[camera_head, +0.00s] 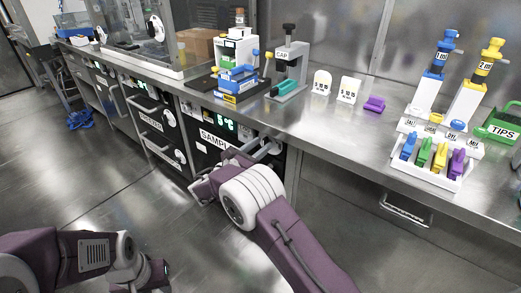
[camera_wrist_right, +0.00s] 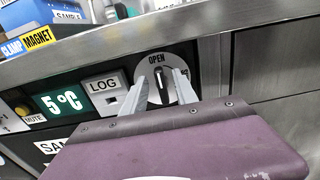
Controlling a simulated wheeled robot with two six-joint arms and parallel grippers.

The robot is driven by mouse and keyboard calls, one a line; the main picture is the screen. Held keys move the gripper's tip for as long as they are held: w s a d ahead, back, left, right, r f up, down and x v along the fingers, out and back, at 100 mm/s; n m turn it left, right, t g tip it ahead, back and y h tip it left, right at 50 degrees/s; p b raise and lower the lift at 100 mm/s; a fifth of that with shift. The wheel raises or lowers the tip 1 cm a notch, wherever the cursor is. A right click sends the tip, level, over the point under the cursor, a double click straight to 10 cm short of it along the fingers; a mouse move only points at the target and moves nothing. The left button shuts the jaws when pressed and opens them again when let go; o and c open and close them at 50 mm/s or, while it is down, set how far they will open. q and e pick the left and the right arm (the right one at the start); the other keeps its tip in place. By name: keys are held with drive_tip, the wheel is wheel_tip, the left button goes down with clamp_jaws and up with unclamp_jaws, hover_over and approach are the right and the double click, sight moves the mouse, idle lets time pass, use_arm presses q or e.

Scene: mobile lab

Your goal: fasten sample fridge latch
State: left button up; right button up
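The sample fridge (camera_head: 200,158) is set under the bench, with a "SAMPLE" label and a green display that reads 5 °C in the right wrist view. Its latch is a round dial with a dark upright handle (camera_wrist_right: 158,78), just below the word "OPEN". My right gripper (camera_wrist_right: 161,72) is open, with one finger on each side of the handle and gaps showing between. In the head view my right gripper (camera_head: 268,147) reaches the fridge's upper right front and hides the dial. My left arm is at the lower left; its fingers do not show.
The steel bench (camera_head: 340,125) overhangs the fridge front. Drawers with handles (camera_head: 150,120) stand to the left of the fridge. A "LOG" panel (camera_wrist_right: 104,88) is left of the dial. Pipettes and a tube rack (camera_head: 436,160) stand on the bench at right.

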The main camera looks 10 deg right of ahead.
drive_tip(key=shift+w+d, duration=0.1)
clamp_jaws()
